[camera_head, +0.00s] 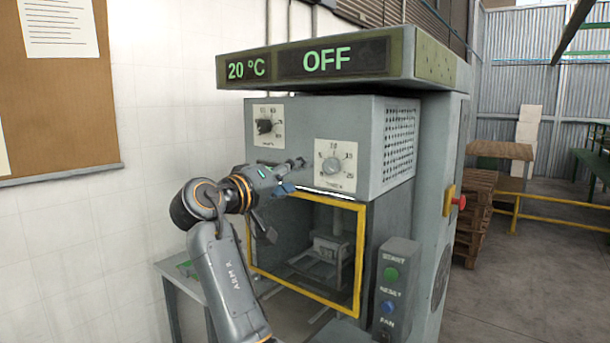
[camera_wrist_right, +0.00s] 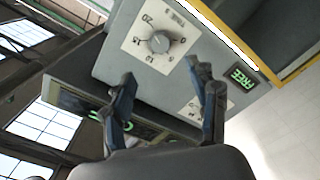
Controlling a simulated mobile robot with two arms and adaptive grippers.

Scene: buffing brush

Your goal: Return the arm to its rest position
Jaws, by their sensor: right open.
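My right arm, grey with orange rings, rises from the bottom of the head view. Its right gripper (camera_head: 293,176) is in front of the upper part of the grey machine (camera_head: 395,155), just left of the right dial (camera_head: 333,165). In the right wrist view the two dark fingers of the gripper (camera_wrist_right: 160,72) are spread apart with nothing between their tips. A dial (camera_wrist_right: 160,42) on a white plate shows beyond them, and a second white plate is partly hidden by a finger. Whether the gripper touches the panel is hard to tell. My left gripper is not in view.
The machine's display (camera_head: 333,57) reads 20 °C and OFF. A yellow-framed opening (camera_head: 359,260) lies below the dials. A button box (camera_head: 398,260) and a red emergency button (camera_head: 461,202) are to the right. A small table (camera_head: 170,268) stands at left, by the white wall.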

